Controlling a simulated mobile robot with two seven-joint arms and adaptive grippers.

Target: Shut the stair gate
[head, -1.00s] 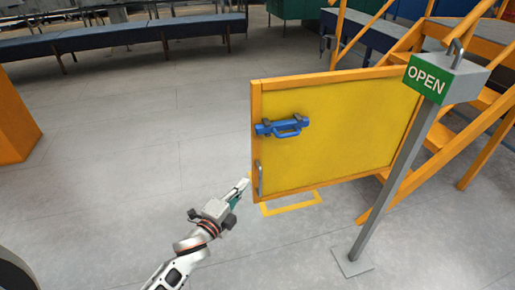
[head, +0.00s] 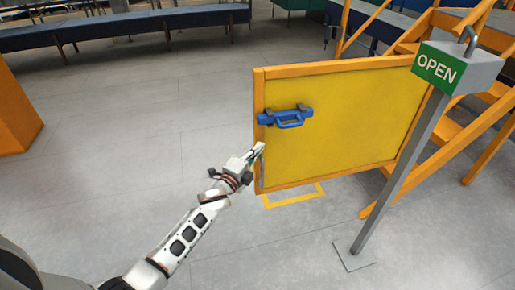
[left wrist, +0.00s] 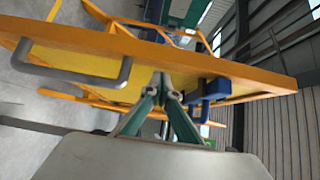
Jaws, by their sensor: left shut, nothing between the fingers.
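The stair gate (head: 345,125) is a yellow panel in an orange frame, standing swung out from the orange stairs. A blue latch with a handle (head: 286,117) sits near the top of its free edge. My left gripper (head: 258,149) is shut and empty at the gate's free edge, below the blue latch. In the left wrist view the closed fingertips (left wrist: 165,80) are at or very near the gate's edge (left wrist: 220,66), between a grey pull handle (left wrist: 75,72) and the blue latch (left wrist: 208,92); contact is unclear. My right gripper is not in view.
A grey post (head: 398,175) with a green OPEN sign (head: 437,68) stands in front of the gate's right side. The orange stairs (head: 452,133) are behind it. Yellow floor marking (head: 292,199) lies under the gate. The grey floor at left (head: 130,120) is clear.

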